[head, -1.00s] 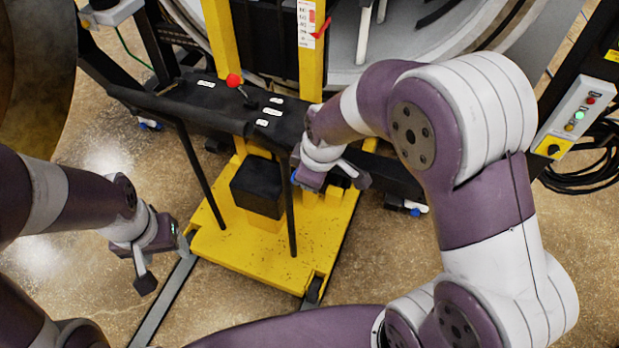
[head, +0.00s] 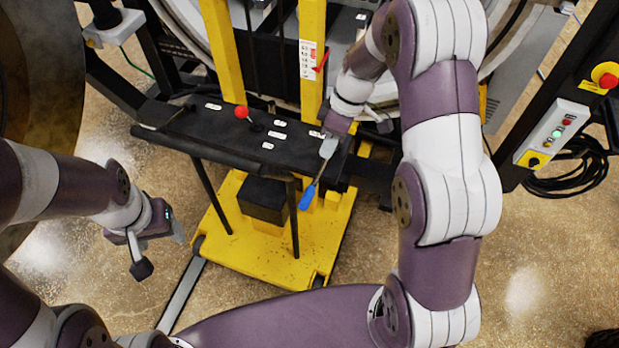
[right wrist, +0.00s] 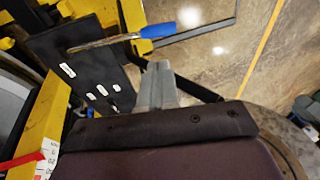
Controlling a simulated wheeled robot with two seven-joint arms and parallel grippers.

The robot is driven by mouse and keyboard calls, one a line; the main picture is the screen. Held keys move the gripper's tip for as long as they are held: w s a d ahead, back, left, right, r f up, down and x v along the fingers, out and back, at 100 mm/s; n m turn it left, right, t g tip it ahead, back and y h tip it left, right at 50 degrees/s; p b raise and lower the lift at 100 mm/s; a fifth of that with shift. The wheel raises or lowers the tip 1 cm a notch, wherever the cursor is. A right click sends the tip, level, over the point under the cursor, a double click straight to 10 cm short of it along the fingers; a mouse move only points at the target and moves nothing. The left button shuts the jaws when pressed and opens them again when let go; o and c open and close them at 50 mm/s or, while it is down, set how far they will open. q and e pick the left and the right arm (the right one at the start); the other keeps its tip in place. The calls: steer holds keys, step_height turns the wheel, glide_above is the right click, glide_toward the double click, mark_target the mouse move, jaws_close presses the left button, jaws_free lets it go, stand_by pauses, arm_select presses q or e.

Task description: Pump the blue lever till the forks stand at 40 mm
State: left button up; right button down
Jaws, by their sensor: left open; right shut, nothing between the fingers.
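The blue lever shows its blue handle (head: 308,196) tilted in front of the black crossbar of the yellow lift truck. The handle and its metal rod also show in the right wrist view (right wrist: 158,30). My right gripper (head: 328,148) is shut and empty, at the lever's rod end in the head view. In the right wrist view, its closed fingers (right wrist: 157,75) point toward the lever with a visible gap. A white scale (head: 307,60) with a red pointer (head: 321,63) is on the right yellow mast; its reading is too small to tell. My left gripper (head: 160,252) is open and empty. The forks are not clearly visible.
A red-knobbed stick (head: 242,112) and several white labels are on the black crossbar (head: 200,125). The yellow base (head: 255,250) stands on the floor. A control box (head: 552,132) and a red emergency button (head: 605,76) are at right.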

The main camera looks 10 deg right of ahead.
steer(key=p, duration=0.3)
glide_toward(309, 194)
steer(key=x, duration=0.7)
steer(key=shift+s, duration=0.1)
